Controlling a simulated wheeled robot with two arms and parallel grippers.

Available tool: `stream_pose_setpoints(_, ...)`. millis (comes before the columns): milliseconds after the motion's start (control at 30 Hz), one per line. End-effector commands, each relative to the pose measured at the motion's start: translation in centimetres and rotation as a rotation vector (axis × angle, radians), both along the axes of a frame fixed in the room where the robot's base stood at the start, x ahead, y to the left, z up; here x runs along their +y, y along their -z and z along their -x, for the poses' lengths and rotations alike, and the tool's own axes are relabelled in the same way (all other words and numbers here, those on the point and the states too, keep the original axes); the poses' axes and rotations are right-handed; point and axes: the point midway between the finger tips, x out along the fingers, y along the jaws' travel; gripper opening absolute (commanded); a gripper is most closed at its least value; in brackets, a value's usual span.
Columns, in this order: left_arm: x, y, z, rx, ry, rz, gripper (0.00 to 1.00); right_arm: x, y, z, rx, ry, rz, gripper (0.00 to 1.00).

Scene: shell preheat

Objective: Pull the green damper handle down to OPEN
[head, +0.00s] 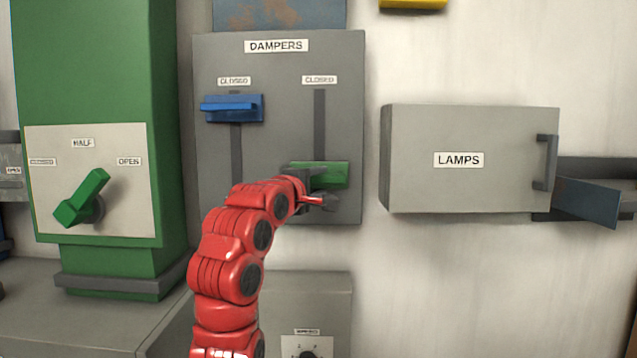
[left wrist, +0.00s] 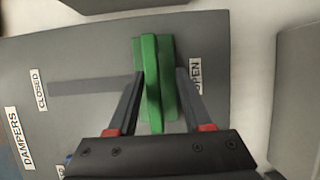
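The green damper handle (head: 325,172) sits low on its slot in the DAMPERS panel (head: 278,150), well below its CLOSED label. The left wrist view shows the handle (left wrist: 152,85) at the slot's end by the OPEN label (left wrist: 195,78), which is partly covered by a finger. My left gripper (head: 314,188) is at the handle. Its two fingers (left wrist: 159,78) stand apart on either side of the green bar, with a visible gap, so it looks open around the handle. My right gripper is in neither view.
A blue damper handle (head: 233,108) sits at the top of the left slot, by CLOSED. A grey LAMPS box (head: 465,180) juts out to the right. A green cabinet (head: 95,65) with a green rotary handle (head: 82,200) stands at left.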

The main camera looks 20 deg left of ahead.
Motion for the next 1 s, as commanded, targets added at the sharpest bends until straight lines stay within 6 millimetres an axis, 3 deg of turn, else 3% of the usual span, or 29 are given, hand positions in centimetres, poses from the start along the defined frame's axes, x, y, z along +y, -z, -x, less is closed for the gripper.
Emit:
stream_pose_setpoints(267,0.2,0.0,1.2,-0.006,0.000,0.000,0.50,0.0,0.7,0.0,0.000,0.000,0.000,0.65)
stream_pose_setpoints(367,0.4,0.2,3.0,-0.009,-0.003,-0.002,0.50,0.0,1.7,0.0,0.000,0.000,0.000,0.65)
stream_pose_setpoints(800,1.8,0.1,14.3,-0.008,-0.005,-0.004,0.50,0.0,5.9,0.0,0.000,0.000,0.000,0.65)
stream_pose_setpoints(1000,2.0,0.0,16.7,-0.001,-0.002,-0.001,0.50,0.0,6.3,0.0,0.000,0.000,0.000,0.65)
